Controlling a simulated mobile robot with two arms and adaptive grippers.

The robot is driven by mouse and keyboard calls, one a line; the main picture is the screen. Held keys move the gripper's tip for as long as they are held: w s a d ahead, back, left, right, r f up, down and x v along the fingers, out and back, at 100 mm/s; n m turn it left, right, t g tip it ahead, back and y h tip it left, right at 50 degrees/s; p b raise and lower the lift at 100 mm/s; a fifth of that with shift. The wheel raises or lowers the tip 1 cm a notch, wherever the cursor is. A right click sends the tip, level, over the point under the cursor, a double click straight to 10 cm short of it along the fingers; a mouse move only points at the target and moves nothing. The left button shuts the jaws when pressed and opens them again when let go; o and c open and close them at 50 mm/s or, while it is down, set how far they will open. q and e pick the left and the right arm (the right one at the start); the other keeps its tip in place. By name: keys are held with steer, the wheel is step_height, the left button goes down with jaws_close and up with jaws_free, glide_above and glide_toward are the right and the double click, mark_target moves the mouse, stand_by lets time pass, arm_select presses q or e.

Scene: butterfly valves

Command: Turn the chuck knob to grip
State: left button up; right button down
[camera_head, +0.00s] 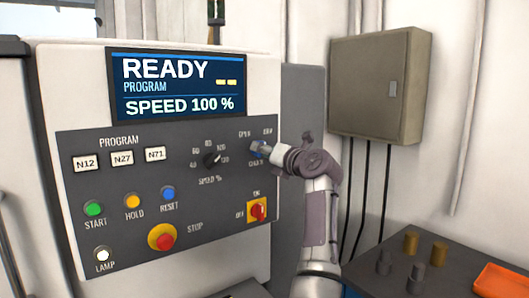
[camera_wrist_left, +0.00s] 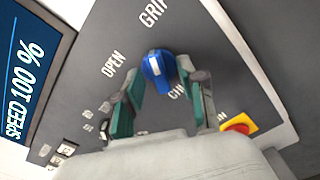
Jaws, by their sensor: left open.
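The blue chuck knob (camera_head: 257,148) sits on the dark control panel (camera_head: 120,228), mostly hidden by my gripper in the head view. In the left wrist view the knob (camera_wrist_left: 154,73) shows clearly, with a white mark on its face. The words OPEN and GRIP stand on the panel around it, and the CHUCK label is partly covered by a finger. My left gripper (camera_head: 265,150) is at the knob. Its two teal fingers (camera_wrist_left: 160,82) are open, one to each side of the knob; I cannot tell whether they touch it. My right gripper is not in view.
The black speed dial (camera_head: 212,160) is just left of my gripper. A red switch on a yellow plate (camera_head: 257,210) is below it, and a red stop button (camera_head: 164,238) lower left. A dark table (camera_head: 440,282) with several pegs and an orange tray (camera_head: 500,280) stands right.

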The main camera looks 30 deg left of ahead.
mark_target(256, 112)
arm_select(q)
step_height(256, 112, up, 10)
stand_by(0.5)
steer(key=s+d+f+n, duration=0.45)
steer(key=d+f, duration=0.45)
steer(key=d, duration=0.4)
steer(key=p+x, duration=0.3)
steer(key=x, duration=1)
steer(key=shift+s+a+p, duration=0.25)
steer(key=shift+a+p, duration=0.1)
steer(key=shift+a, duration=0.15)
steer(key=shift+f, duration=0.1)
steer(key=shift+m, duration=0.25)
jaws_close()
